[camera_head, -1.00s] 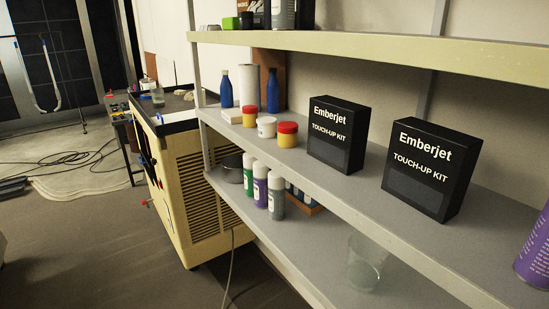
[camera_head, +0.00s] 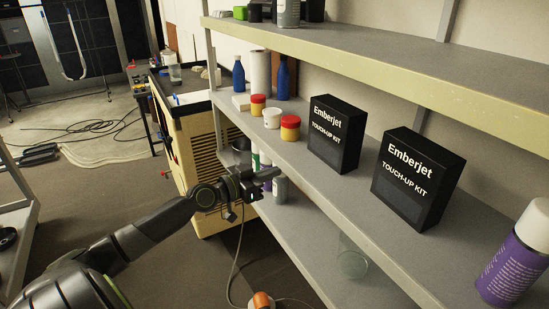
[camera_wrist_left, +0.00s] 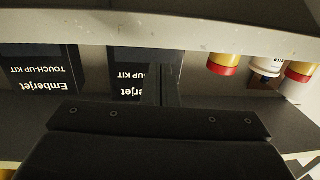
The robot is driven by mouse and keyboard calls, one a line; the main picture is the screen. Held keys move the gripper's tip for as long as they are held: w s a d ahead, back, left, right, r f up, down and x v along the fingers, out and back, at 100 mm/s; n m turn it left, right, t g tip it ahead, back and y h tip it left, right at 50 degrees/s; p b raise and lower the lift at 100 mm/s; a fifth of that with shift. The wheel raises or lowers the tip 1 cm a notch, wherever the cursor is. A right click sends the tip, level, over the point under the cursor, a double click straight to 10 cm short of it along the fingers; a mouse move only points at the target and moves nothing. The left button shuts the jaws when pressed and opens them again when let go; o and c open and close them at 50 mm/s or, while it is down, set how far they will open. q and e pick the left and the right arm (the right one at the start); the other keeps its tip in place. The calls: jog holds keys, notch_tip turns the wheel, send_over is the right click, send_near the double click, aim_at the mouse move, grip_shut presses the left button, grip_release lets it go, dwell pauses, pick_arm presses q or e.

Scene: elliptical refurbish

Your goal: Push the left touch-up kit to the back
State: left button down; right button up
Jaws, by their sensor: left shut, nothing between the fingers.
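The left touch-up kit (camera_head: 337,135), a black box with white Emberjet lettering, stands upright on the middle shelf. In the left wrist view, which is upside down, this kit (camera_wrist_left: 125,62) is partly hidden by my gripper. The right touch-up kit (camera_head: 418,180) stands apart from it to the right, and shows at the left of the wrist view (camera_wrist_left: 40,70). My left gripper (camera_head: 277,171) is shut and empty, in front of the shelf unit, left of and lower in the picture than the left kit, and not touching it. My right gripper is not in view.
Red-lidded jars (camera_head: 290,128) and a white-lidded jar (camera_head: 272,118) stand left of the kit. A purple spray can (camera_head: 512,255) is at the far right. The shelf edge (camera_head: 330,190) runs in front of the kits. A clear container (camera_head: 352,258) is on the lower shelf.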

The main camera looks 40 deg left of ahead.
pick_arm(q)
notch_tip(320, 180, up, 3)
jog(key=d+h, duration=0.1)
jog(key=d, duration=0.1)
jog(key=p, duration=0.3)
send_near(324, 148)
jog(key=shift+w+d+f+m+b, duration=0.1)
jog(key=shift+w+d+m+b, duration=0.1)
jog(key=shift+w, duration=0.3)
jog(key=shift+w+d+m+b, duration=0.1)
jog(key=shift+w+d+b, duration=0.1)
jog(key=shift+w, duration=0.25)
jog(key=shift+b+x, duration=0.3)
jog(key=shift+x, duration=0.55)
jog(key=shift+w, duration=0.25)
jog(key=shift+w+d+b, duration=0.15)
jog(key=shift+w+b, duration=0.15)
jog(key=shift+w, duration=0.05)
jog(key=shift+w+d+b, duration=0.3)
jog(key=shift+w+b, duration=0.05)
jog(key=shift+w, duration=0.35)
jog(key=shift+w+d, duration=0.1)
jog(key=shift+w, duration=0.25)
jog(key=shift+w+d+b, duration=0.15)
jog(key=shift+w+b, duration=0.2)
jog(key=shift+b, duration=0.05)
